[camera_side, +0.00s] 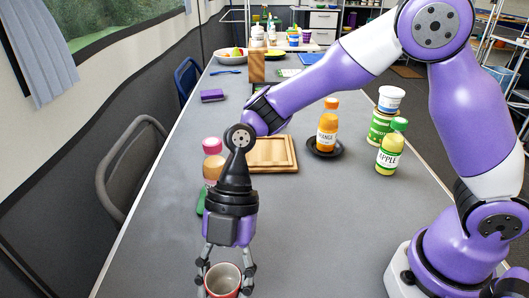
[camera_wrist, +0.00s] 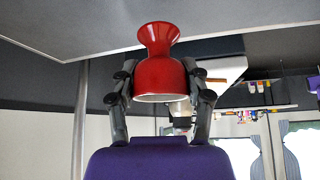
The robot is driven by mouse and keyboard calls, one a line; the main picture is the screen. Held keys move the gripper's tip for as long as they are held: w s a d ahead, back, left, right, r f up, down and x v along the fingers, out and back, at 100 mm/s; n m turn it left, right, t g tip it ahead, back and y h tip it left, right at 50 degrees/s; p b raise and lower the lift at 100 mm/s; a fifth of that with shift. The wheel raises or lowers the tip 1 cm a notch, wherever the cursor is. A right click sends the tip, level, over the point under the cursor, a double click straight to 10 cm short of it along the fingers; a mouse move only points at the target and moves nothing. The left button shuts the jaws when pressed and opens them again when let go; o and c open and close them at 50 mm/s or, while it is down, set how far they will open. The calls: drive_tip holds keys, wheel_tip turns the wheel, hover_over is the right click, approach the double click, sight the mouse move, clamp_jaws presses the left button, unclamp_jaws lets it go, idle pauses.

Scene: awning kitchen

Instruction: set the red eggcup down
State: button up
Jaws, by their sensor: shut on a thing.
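The red eggcup (camera_side: 222,284) is at the bottom edge of the side view, its pale inside facing up and its lower part cut off by the frame. My gripper (camera_side: 224,275) points down and is shut on it, one finger on each side. In the wrist view the eggcup (camera_wrist: 160,72) shows whole, with a flared foot, a narrow waist and a wide bowl. The fingers of my gripper (camera_wrist: 160,85) hold the bowl. The foot is toward the grey table (camera_wrist: 90,22). I cannot tell whether it touches the table.
An orange juice bottle (camera_side: 327,128) stands on a dark saucer, near an apple bottle (camera_side: 391,148) and a white-lidded tub (camera_side: 385,110). The table right of my gripper is clear.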

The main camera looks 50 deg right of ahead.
sight(229, 279)
drive_tip(key=shift+f, duration=1.85)
drive_tip(key=o, duration=1.2)
drive_tip(key=shift+f, duration=0.1)
drive_tip(key=w+d+r+m+t+h, duration=0.1)
drive_tip(key=w+d+r+m+t, duration=0.15)
drive_tip(key=d+r+m, duration=0.45)
drive_tip(key=w+d+r+m+t, duration=0.1)
drive_tip(key=d+r+m+t, duration=0.25)
drive_tip(key=d+r, duration=0.35)
drive_tip(key=s+d+m+t+h, duration=0.1)
drive_tip(key=s+d+m, duration=0.1)
drive_tip(key=d+m, duration=0.1)
drive_tip(key=s+d+r+m+t+h, duration=0.1)
drive_tip(key=d+m+h, duration=0.1)
drive_tip(key=d+m, duration=0.2)
drive_tip(key=s+d+m+t+h, duration=0.1)
drive_tip(key=s+d+m, duration=0.1)
drive_tip(key=m, duration=0.5)
drive_tip(key=shift+s+d+r+h, duration=0.2)
drive_tip(key=shift+s+d+h, duration=0.15)
drive_tip(key=shift+d, duration=0.35)
